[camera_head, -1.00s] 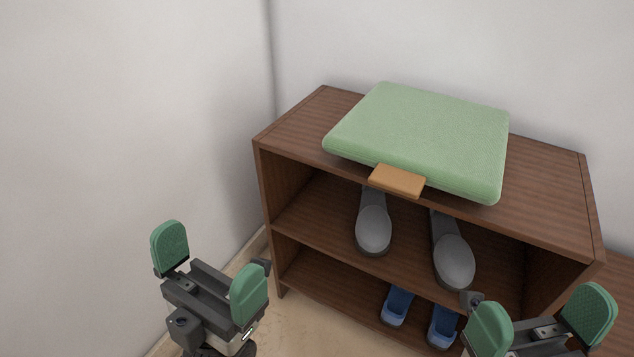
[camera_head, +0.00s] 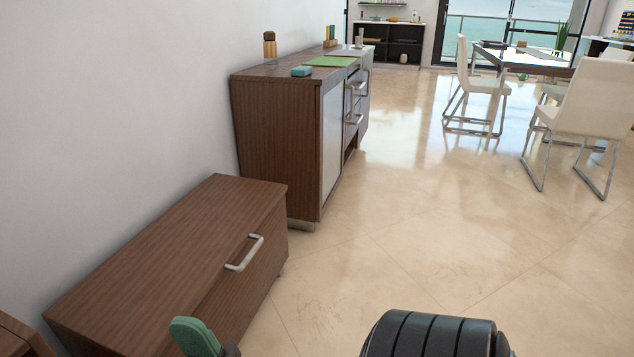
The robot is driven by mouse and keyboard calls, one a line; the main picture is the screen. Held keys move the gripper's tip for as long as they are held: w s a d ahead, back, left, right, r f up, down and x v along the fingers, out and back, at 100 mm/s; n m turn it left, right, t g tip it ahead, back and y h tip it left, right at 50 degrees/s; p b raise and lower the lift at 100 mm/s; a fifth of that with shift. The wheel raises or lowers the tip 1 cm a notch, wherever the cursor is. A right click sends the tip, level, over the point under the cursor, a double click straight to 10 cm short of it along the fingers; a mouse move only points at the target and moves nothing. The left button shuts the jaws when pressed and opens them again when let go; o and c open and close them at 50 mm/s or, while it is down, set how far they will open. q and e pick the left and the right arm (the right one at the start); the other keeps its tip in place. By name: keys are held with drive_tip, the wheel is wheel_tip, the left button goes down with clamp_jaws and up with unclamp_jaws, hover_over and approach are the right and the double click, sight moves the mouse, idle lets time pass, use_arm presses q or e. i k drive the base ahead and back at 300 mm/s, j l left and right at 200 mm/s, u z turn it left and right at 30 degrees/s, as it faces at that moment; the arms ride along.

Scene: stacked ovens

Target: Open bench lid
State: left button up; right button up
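The bench (camera_head: 165,265) is a low dark-brown wooden box against the wall at the left. Its flat lid is down. A pale metal bar handle (camera_head: 245,253) sits at its front edge, towards the far end. One green finger pad (camera_head: 194,337), apparently of my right gripper, shows at the bottom edge in front of the bench's near part, apart from the handle. The other finger is out of view, so its opening cannot be told. My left gripper is out of view.
A taller brown sideboard (camera_head: 278,150) with small items on top stands beyond the bench. A corner of another brown cabinet (camera_head: 15,340) shows at lower left. White chairs (camera_head: 592,100) and a table (camera_head: 525,58) stand at far right. Tiled floor (camera_head: 400,230) is clear in the middle.

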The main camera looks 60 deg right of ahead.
sight(127, 306)
drive_tip(key=z, duration=1.45)
drive_tip(key=i+u, duration=0.1)
drive_tip(key=u, duration=0.25)
drive_tip(key=i+l+u, duration=0.1)
drive_tip(key=u, duration=0.25)
drive_tip(key=i+l+u, duration=0.1)
drive_tip(key=u, duration=0.25)
